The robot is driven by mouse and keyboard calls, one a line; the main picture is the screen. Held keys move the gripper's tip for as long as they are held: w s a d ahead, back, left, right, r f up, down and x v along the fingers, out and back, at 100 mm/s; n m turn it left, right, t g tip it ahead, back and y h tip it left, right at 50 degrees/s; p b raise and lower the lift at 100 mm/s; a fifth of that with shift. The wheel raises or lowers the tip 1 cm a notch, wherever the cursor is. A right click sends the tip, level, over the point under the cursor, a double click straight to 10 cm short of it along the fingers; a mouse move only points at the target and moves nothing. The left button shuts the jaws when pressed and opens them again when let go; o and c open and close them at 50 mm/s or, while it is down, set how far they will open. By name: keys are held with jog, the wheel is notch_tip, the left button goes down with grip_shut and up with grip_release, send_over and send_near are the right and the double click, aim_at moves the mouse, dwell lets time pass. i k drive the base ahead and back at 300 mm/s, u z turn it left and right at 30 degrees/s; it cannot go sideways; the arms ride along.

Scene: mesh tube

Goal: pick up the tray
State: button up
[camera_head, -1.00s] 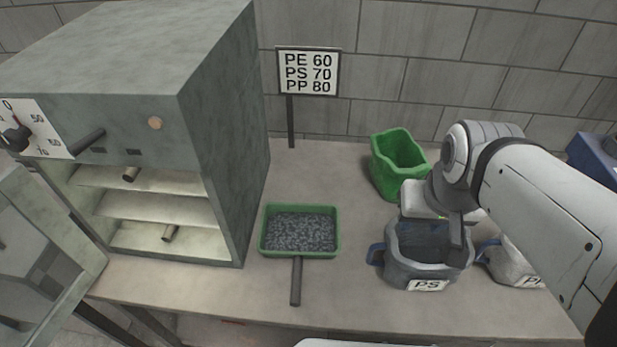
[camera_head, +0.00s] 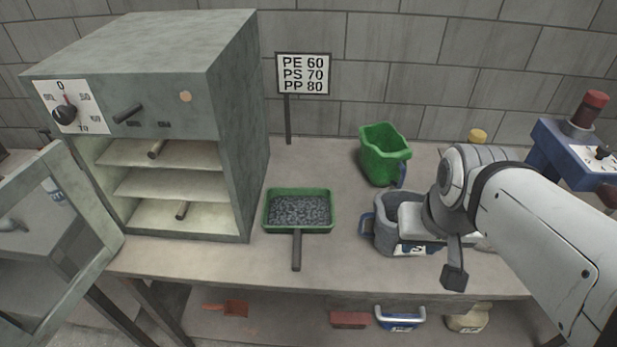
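The green tray (camera_head: 329,221) lies on the table right of the oven. It is filled with dark grey granules, and its dark handle (camera_head: 297,250) points toward the table's front edge. My gripper (camera_head: 454,277) is to the right of the tray, in front of the grey PS container, apart from the tray. One dark finger shows pointing down; the other is not clearly seen, so I cannot tell how wide it is.
The oven (camera_head: 232,135) stands at left with its glass door (camera_head: 62,235) open and shelves visible. A green container (camera_head: 385,155) and the grey PS container (camera_head: 388,237) stand to the right. A temperature sign (camera_head: 304,74) stands behind. A blue machine (camera_head: 577,160) is far right.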

aim_at(297, 211)
jog(key=z, duration=1.85)
jog(key=k, duration=2.3)
jog(key=u, duration=0.65)
jog(key=i, duration=1)
jog(key=u, duration=0.1)
